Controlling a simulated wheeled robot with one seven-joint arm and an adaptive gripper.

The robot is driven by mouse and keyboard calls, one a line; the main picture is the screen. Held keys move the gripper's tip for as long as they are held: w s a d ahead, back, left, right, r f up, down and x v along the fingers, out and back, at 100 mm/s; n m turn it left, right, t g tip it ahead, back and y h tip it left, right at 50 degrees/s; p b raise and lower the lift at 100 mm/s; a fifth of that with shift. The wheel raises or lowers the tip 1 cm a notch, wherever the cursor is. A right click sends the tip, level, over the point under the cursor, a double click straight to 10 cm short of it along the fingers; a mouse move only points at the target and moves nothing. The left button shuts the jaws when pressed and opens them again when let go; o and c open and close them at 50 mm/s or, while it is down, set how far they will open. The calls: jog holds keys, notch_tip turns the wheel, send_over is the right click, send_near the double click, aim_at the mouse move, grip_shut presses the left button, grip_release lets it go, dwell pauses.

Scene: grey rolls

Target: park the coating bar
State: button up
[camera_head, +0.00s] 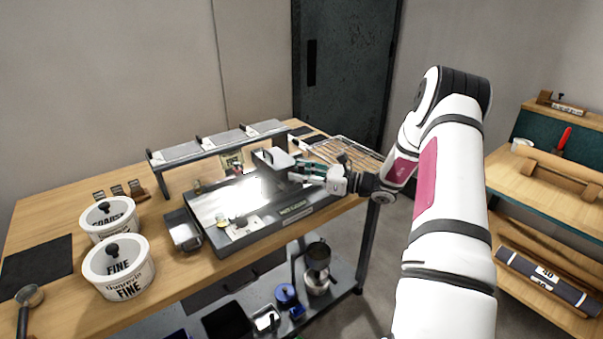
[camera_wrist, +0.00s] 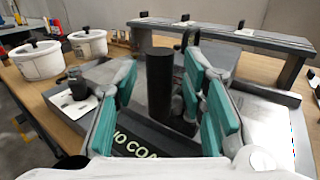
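The coater (camera_head: 295,208) is a dark flat bed with a bright plate, on the wooden bench; part of its label shows in the wrist view (camera_wrist: 140,142). A grey block (camera_head: 272,157) stands at its far right end. My gripper (camera_head: 300,170) is over the coater's right end, beside this block. In the wrist view my gripper's teal fingers (camera_wrist: 165,95) are spread, with an upright black post (camera_wrist: 160,75) between them. Gaps show on both sides of the post. I cannot tell which part is the coating bar; my gripper hides some of that end.
A long raised grey shelf (camera_head: 215,145) runs behind the coater. White tubs (camera_head: 118,268) and a small metal tray (camera_head: 182,232) stand to its left. A rod rack (camera_head: 345,155) lies at the bench's right end. Another bench (camera_head: 550,195) is at far right.

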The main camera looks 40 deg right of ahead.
grip_shut()
jog(key=d+b, duration=0.4)
jog(key=d, duration=0.7)
jog(key=shift+w+b, duration=0.2)
jog(key=shift+b, duration=0.2)
jog(key=shift+r, duration=0.1)
grip_release()
jog(key=shift+d, duration=0.2)
jog(key=shift+a, duration=0.1)
jog(key=shift+s, duration=0.1)
